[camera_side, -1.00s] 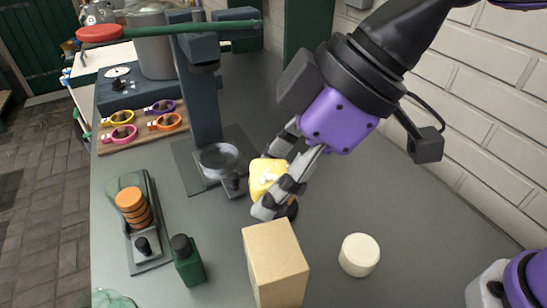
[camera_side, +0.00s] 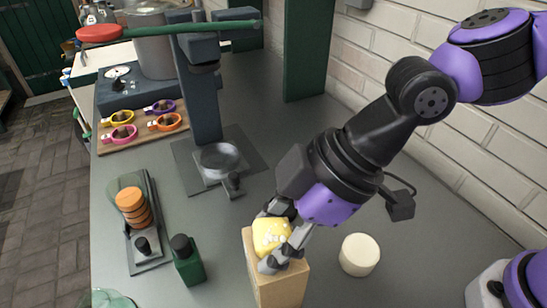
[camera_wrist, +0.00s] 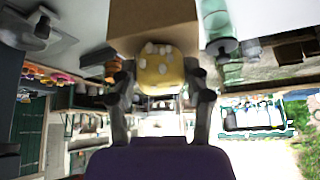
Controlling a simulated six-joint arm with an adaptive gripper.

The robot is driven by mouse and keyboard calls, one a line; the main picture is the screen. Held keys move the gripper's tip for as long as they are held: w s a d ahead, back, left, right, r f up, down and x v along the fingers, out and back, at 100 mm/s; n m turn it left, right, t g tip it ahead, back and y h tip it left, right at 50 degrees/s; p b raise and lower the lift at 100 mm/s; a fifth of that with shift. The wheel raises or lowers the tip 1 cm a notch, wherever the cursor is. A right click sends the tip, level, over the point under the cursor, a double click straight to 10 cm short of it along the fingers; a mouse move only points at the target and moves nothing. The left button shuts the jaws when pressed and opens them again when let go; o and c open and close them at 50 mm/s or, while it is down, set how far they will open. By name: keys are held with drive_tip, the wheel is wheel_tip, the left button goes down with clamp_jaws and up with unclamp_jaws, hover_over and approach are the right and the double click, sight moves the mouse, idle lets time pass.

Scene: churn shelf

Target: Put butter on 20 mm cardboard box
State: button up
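The butter (camera_side: 268,234) is a yellow lump with pale flecks. It is between the fingers of my gripper (camera_side: 276,240), which is shut on it. The cardboard box (camera_side: 278,287) is a plain tan block standing upright at the front of the counter. In the side view the butter appears at the box's top; I cannot tell whether it touches. In the wrist view the butter (camera_wrist: 160,66) sits between both fingers (camera_wrist: 160,92), in front of the tan box (camera_wrist: 150,22). The gripper hides part of the box's top.
A dark green bottle (camera_side: 187,261) stands left of the box, and a cream cylinder (camera_side: 359,254) stands right of it. A press with a metal cup (camera_side: 220,160) is behind. A slicer-like stand with orange discs (camera_side: 134,208) is at left.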

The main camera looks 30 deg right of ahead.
drive_tip(key=shift+o, duration=0.7)
drive_tip(key=shift+r, duration=0.35)
drive_tip(key=w+d+v, duration=0.1)
drive_tip(key=v, duration=1.1)
drive_tip(key=d+f+m+t+h, duration=0.1)
drive_tip(key=d+f+m+h, duration=0.2)
drive_tip(key=d+m, duration=0.3)
drive_tip(key=d+f+m+t+h, duration=0.2)
drive_tip(key=d+m, duration=0.5)
drive_tip(key=d, duration=0.9)
drive_tip(key=shift+f+m+h, duration=0.3)
drive_tip(key=shift+f+h, duration=0.2)
drive_tip(key=shift+f, duration=0.45)
